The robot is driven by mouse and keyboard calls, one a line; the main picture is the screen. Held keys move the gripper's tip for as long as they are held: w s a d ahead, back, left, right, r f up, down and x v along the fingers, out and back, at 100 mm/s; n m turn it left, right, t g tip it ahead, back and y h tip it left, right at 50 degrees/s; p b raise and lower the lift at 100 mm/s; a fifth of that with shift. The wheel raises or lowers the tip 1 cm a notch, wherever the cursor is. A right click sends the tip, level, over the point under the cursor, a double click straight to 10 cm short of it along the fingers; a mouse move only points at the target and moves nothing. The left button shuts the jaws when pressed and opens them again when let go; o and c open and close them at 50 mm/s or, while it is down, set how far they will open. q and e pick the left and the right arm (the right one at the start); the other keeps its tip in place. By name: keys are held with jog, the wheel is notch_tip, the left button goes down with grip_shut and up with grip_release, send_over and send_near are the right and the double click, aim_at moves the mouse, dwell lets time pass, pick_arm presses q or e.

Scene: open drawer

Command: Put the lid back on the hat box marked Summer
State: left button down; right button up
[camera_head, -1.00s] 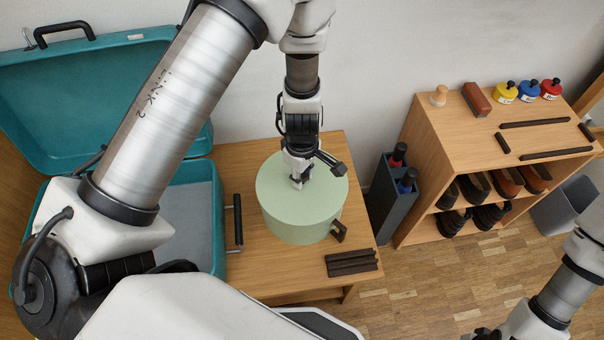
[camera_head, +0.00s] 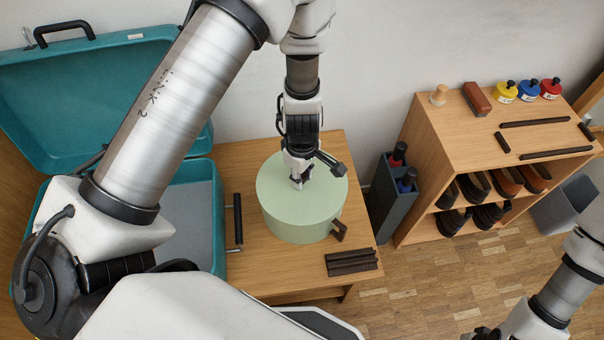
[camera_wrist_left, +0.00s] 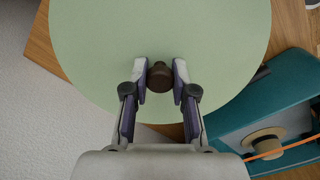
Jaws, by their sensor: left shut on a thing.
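The pale green round hat box (camera_head: 300,226) stands on the wooden table, with its pale green lid (camera_head: 276,183) on top of it. Lid and box share one colour, and I cannot make out the seam or whether the lid sits fully down. No "Summer" marking is readable. My left gripper (camera_head: 299,183) points down at the lid's middle. In the left wrist view its fingers (camera_wrist_left: 160,75) are closed around the lid's dark round knob (camera_wrist_left: 160,78). My right arm enters at the lower right; its gripper is mostly cut off at the picture's bottom edge.
An open teal suitcase (camera_head: 219,210) is left of the box. Dark strips (camera_head: 350,263) and a small brown piece (camera_head: 340,231) lie near the box. A dark bottle holder (camera_head: 388,212) and a wooden shoe shelf (camera_head: 450,130) stand to the right.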

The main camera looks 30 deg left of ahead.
pick_arm(q)
jog(key=shift+c, duration=1.9)
grip_release()
notch_tip(320, 180, up, 7)
jog(key=p, duration=0.7)
jog(key=shift+r, duration=0.1)
grip_shut()
